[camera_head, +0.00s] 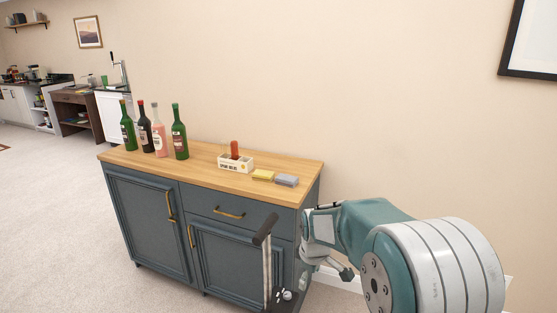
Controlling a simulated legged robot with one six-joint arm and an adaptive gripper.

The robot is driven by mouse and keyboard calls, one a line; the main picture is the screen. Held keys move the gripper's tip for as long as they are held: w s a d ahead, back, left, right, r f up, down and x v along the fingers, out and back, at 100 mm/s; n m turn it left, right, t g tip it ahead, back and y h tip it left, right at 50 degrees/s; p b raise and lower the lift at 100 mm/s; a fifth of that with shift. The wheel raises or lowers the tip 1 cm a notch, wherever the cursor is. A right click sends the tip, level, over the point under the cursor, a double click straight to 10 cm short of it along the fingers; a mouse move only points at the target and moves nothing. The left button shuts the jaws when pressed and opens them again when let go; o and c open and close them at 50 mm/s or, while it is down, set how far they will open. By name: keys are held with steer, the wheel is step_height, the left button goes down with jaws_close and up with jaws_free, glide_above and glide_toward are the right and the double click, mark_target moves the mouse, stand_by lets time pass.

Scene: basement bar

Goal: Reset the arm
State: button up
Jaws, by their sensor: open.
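My arm reaches in from the lower right, with a large white and teal joint and a teal link bent to the left.
Several bottles (180,134) stand on the cabinet top at left. A white box (235,164) with a red-topped item, a yellow sponge (262,175) and a grey one (286,180) are to the right. Carpet at left is clear.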

steer(key=s+d+r+m+t, duration=0.1)
steer(key=s+d+r+m, duration=0.2)
steer(key=s+r, duration=0.4)
steer(key=s+d+r+m+t, duration=0.1)
steer(key=s+r+m, duration=0.3)
steer(key=s, duration=0.6)
steer(key=s+d+r+m+t, duration=0.1)
steer(key=s+d+r+m, duration=0.2)
steer(key=s, duration=0.8)
steer(key=shift+s+d+r+m+t, duration=0.15)
steer(key=shift+s+r+m+t, duration=0.15)
steer(key=shift+r+m+t, duration=0.15)
